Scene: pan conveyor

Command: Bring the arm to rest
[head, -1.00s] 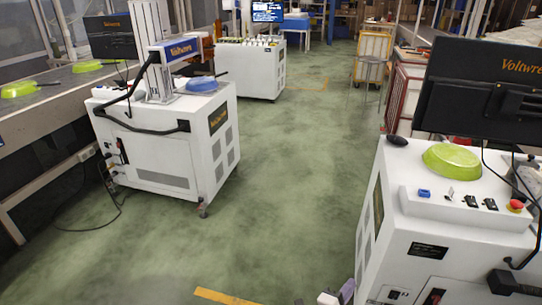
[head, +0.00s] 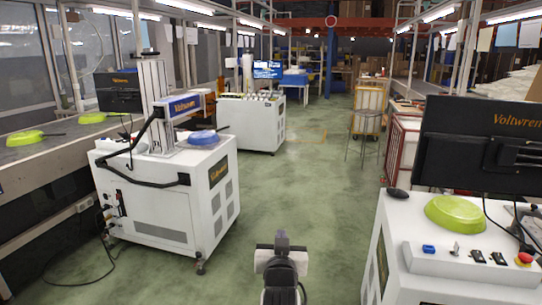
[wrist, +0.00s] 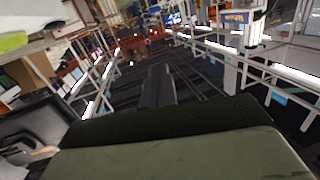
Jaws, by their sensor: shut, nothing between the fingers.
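My gripper (head: 281,238) is raised in front of me at the bottom middle of the head view, above the green floor. In the wrist view my gripper (wrist: 158,86) shows its dark fingers together, with nothing between them. The wrist view is tilted and looks out over the room, and no pan is near the fingers. My gripper stands clear of the machines on both sides and touches nothing that I can see.
A lime pan (head: 455,213) lies upside down on the right white machine (head: 440,292). A blue pan (head: 202,138) sits on the left white machine (head: 165,210). Lime pans (head: 25,138) lie on the left conveyor (head: 60,150). The aisle floor (head: 310,185) between is clear.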

